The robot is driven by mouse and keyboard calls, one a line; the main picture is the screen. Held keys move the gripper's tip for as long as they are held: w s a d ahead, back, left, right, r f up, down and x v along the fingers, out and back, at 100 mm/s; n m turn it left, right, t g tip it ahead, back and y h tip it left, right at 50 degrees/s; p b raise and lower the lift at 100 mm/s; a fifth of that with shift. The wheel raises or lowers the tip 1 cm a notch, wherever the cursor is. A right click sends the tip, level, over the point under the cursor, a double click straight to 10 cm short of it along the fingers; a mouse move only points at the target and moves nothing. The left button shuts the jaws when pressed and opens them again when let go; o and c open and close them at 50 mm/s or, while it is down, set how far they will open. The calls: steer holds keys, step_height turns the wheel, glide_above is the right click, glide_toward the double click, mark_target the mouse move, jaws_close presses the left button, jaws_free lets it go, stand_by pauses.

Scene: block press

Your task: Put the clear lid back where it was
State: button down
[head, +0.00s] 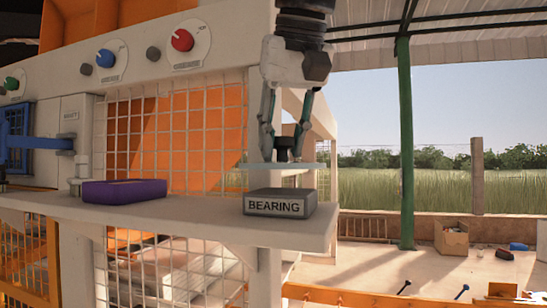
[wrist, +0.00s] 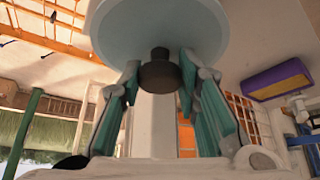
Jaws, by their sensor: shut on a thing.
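The clear lid (head: 258,166) is a thin pale plate held level in the head view. In the wrist view the lid (wrist: 160,22) is a wide round disc with a dark knob (wrist: 160,75) at its middle. My gripper (head: 283,152) points down with its fingers closed on the knob; the fingers also show in the wrist view (wrist: 159,68). A grey box labelled BEARING (head: 280,202) sits on the shelf below the lid. A visible gap separates the lid from the box top in the head view.
The pale shelf (head: 190,212) also carries a purple block (head: 124,192) to the left. Behind it is a white wire grid (head: 175,140), with a panel of knobs (head: 182,40) above. Open air lies to the right of the shelf.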

mark_target(286, 141)
steer(key=shift+f, duration=1.5)
steer(key=shift+f, duration=0.1)
steer(key=c, duration=1.2)
jaws_free()
steer(key=p+v, duration=0.1)
steer(key=v, duration=1.1)
steer(key=shift+p, duration=0.35)
